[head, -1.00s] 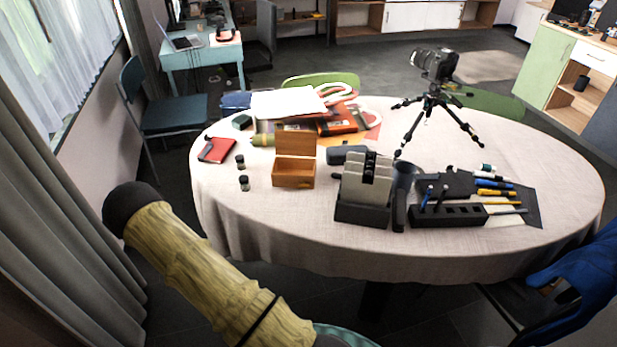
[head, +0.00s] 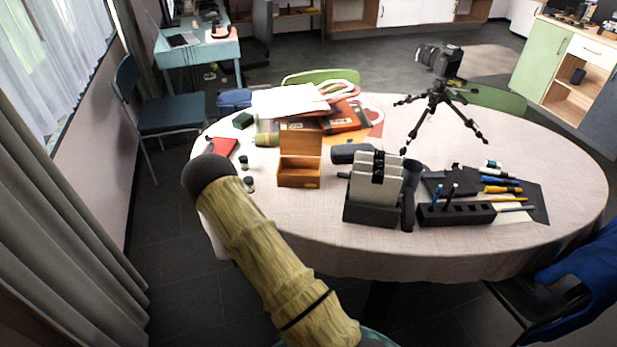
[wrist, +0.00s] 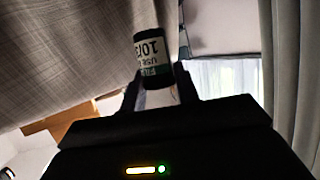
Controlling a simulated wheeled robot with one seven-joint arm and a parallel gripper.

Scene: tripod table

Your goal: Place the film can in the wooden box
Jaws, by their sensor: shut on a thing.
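My gripper (wrist: 158,92) is shut on a film can (wrist: 152,58) in the wrist view. The can is dark with a pale and green printed label and sticks out beyond the fingertips. In the head view my forearm reaches over the table's left edge, and the gripper and held can are hidden. The wooden box (head: 299,179) stands on the table right of my arm's dark end, with its lid (head: 301,141) raised at the back. Two small dark-topped cans (head: 243,163) (head: 249,184) stand on the cloth between my arm and the box.
Right of the box is a dark holder with pale upright pieces (head: 377,178), then a pen rack (head: 456,214) and a camera on a tripod (head: 437,95). A red notebook (head: 222,148) and books (head: 335,119) lie behind. The tablecloth (head: 300,225) is clear in front of the box.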

